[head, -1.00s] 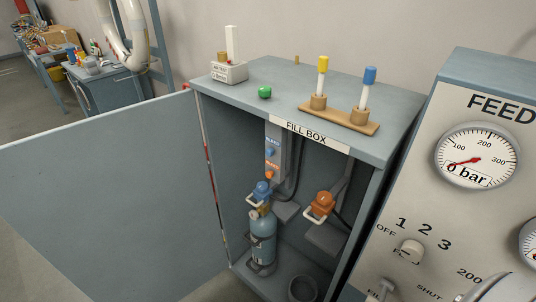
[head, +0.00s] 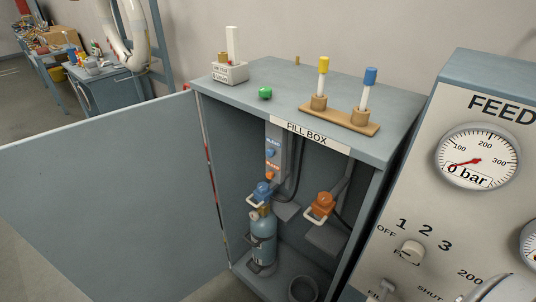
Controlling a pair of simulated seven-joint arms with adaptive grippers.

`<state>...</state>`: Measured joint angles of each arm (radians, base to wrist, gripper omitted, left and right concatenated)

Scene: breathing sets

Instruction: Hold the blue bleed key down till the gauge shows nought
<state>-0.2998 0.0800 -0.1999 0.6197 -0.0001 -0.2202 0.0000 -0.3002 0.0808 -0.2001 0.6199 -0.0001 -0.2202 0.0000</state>
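A small blue key (head: 270,152) sits on the upright grey strip inside the open fill box, above an orange key (head: 270,176). Their small labels are too blurred to read. No finger or gripper is at either key. The round feed gauge (head: 477,157) on the right panel has its red needle at the low left end and reads "0 bar". A blue-grey cylinder (head: 263,238) stands in the box below a blue fitting (head: 262,189) with a pale handle. Neither of my grippers is in view.
The box door (head: 110,205) stands wide open to the left. An orange fitting (head: 321,204) is inside, right of the cylinder. On the box top are a green button (head: 265,93) and a wooden rack (head: 340,118) with yellow-capped and blue-capped tubes. The feed panel (head: 400,205) borders the right.

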